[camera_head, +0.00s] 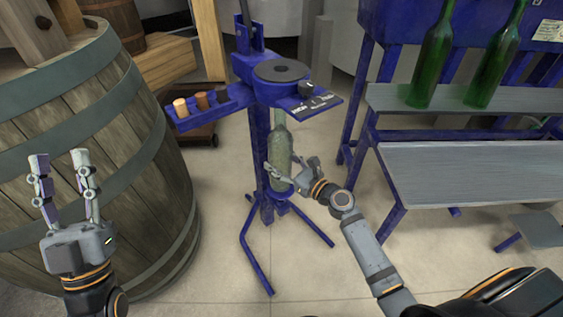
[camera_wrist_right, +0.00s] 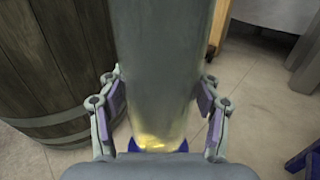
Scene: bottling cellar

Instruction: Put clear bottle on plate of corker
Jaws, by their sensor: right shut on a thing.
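The clear bottle (camera_head: 281,148) stands upright below the round head (camera_head: 280,71) of the blue corker. My right gripper (camera_head: 289,169) is shut on its lower part. The right wrist view shows the bottle (camera_wrist_right: 158,55) between the two finger pads. The corker's small blue plate (camera_head: 283,194) is directly below the bottle's base; its blue edge (camera_wrist_right: 181,147) also shows there. I cannot tell whether the base touches the plate. The bottle's neck top is hidden by the corker head. My left gripper (camera_head: 60,160) is open and empty, in front of the barrel.
A large wooden barrel (camera_head: 120,170) stands at the left. The corker's side tray (camera_head: 205,108) holds several corks. Its legs spread over the floor. At the right, two green bottles (camera_head: 433,60) stand on a grey shelf (camera_head: 390,98) of a blue rack. The floor in front is clear.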

